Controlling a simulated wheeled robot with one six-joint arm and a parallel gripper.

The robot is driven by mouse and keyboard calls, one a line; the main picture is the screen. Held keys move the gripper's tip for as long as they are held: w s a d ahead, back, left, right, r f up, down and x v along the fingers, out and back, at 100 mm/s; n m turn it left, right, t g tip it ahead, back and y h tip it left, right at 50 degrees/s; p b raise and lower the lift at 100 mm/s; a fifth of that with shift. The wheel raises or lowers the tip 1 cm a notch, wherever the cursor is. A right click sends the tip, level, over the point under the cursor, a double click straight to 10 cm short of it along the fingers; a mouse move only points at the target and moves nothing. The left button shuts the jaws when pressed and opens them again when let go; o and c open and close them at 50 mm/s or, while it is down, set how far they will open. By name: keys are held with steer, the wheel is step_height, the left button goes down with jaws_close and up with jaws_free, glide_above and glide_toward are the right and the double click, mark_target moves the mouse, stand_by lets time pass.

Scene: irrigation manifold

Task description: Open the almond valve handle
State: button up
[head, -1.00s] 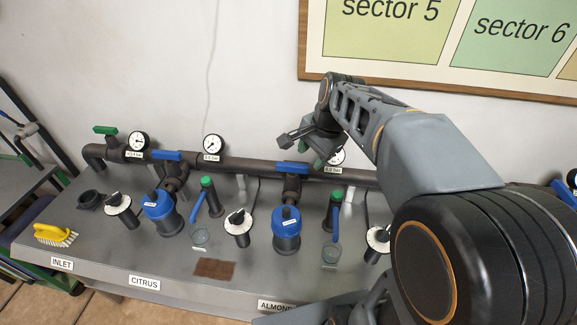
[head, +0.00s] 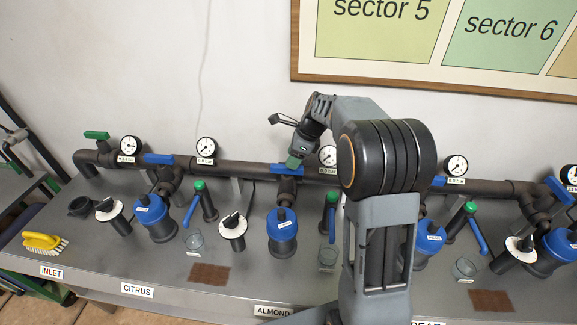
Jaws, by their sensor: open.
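The almond valve handle (head: 287,169) is a blue lever on top of the branch above the ALMOND label (head: 272,311). It lies crosswise to its branch, along the line of the main pipe. My gripper (head: 294,162) is open, pointing down just above the handle's right half. Its greenish fingertips overlap the handle in the head view, and I cannot tell whether they touch it. The gap between the fingers is hard to see.
A dark main pipe (head: 235,168) runs along the wall with gauges, including one (head: 327,156) just right of my gripper. Below stand a blue-topped filter (head: 282,231), a dial (head: 233,226) and a green-capped valve (head: 331,205). My arm hides part of the bench to the right.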

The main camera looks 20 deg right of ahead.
mark_target(287, 175)
steer(key=shift+x, duration=2.3)
jaws_close()
